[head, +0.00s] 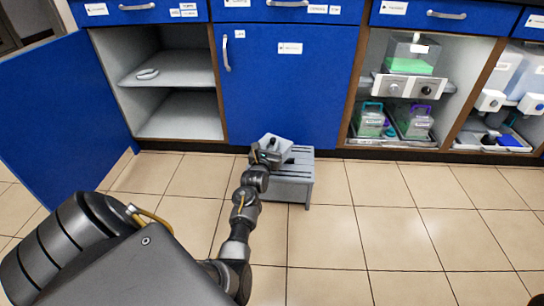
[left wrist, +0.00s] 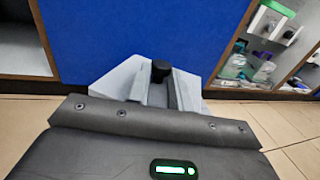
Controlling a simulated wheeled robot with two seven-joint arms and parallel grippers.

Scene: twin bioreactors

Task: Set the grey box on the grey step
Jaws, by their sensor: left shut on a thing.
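The grey box (head: 275,145) is small and light grey. In the head view it is at the left part of the grey step (head: 292,180), which stands on the floor against the blue cabinet. My left gripper (head: 265,155) is shut on the box from the near side. I cannot tell whether the box's underside touches the step, since the gripper and arm hide it. In the left wrist view the box (left wrist: 118,80) shows partly beyond the dark gripper body, with a black finger (left wrist: 160,71) at it. My right gripper is not in view.
A blue cabinet door (head: 285,95) is shut right behind the step. Another blue door (head: 60,110) stands open at the left, beside open grey shelves (head: 180,68). Shelves at the right hold lab devices (head: 410,85). The tiled floor (head: 400,215) right of the step is clear.

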